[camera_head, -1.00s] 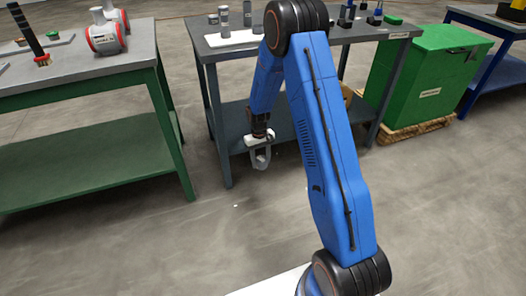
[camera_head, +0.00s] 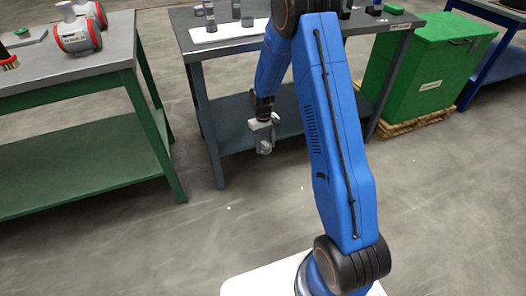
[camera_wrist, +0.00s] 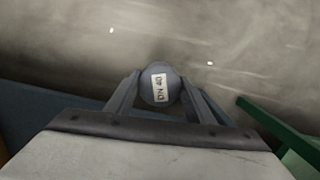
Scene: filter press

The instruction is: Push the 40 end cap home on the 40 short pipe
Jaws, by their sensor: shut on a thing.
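My gripper (camera_head: 264,144) hangs in front of the middle grey table, below its top. Its fingers are shut on a round grey piece labelled "DN 40" (camera_wrist: 160,85), which looks like the 40 end cap. In the wrist view its labelled face points at the camera. It also shows as a small grey shape below the fingers in the head view (camera_head: 265,148). Several short grey pipes stand upright on a white mat on the middle table, including a near one (camera_head: 210,23) and another to its right (camera_head: 247,17). I cannot tell which is the 40 short pipe. My gripper is apart from them.
The middle table (camera_head: 190,45) has a lower shelf behind my gripper. A green table (camera_head: 90,77) with a red-ended pipe fitting (camera_head: 76,38) stands at left. A green bin (camera_head: 420,75) on a pallet is at right. The floor in front is clear.

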